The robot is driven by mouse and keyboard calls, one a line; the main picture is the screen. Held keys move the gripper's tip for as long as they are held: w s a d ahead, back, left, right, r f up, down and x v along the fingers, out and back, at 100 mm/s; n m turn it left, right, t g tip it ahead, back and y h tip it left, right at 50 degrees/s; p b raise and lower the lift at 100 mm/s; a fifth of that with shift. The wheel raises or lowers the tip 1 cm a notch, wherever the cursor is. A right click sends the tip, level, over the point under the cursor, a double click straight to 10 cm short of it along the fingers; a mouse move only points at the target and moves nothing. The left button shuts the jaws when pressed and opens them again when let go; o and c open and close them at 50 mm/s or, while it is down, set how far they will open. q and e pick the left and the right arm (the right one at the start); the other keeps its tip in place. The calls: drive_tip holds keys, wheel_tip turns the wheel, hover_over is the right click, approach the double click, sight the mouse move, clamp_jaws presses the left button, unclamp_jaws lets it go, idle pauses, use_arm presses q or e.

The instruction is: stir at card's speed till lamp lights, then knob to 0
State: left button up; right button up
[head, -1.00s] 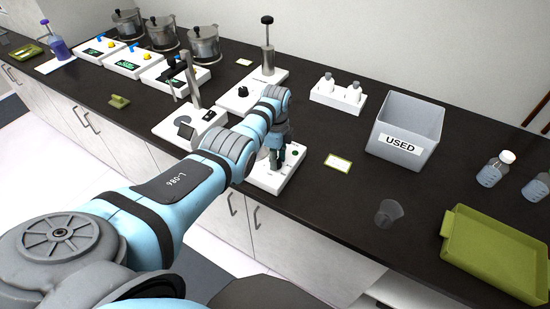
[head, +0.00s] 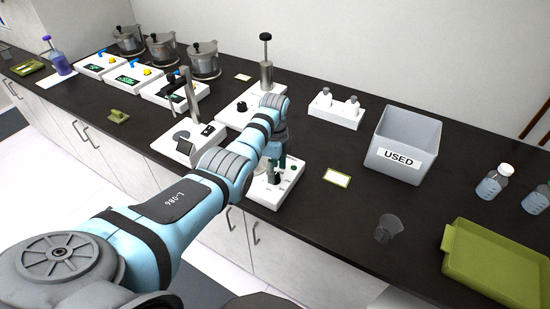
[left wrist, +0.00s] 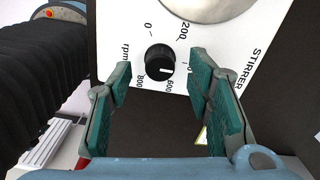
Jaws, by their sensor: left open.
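The white stirrer (head: 262,194) stands near the counter's front edge, partly hidden by my left arm. In the left wrist view its panel (left wrist: 232,22) shows a black knob (left wrist: 160,59) with speed marks around it. The knob's white mark points to the right of that picture, on the 600 side; the exact setting is unclear. My left gripper (head: 276,172) is over the stirrer, fingers open with the knob between them in view (left wrist: 162,85); contact is not visible. A small green spot (head: 293,168) is on the stirrer; whether it is lit is unclear. The card (head: 337,178) lies to the right, unreadable.
A grey USED bin (head: 402,150), a clear cup (head: 387,228) and a green tray (head: 495,262) are on the right. A white rack (head: 336,112) with bottles stands behind. A device with a plunger (head: 265,75) stands behind the stirrer. Counter around the card is clear.

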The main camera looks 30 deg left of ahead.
use_arm(q)
wheel_tip(320, 180, up, 10)
drive_tip(key=shift+f, duration=0.15)
drive_tip(key=shift+d, duration=0.1)
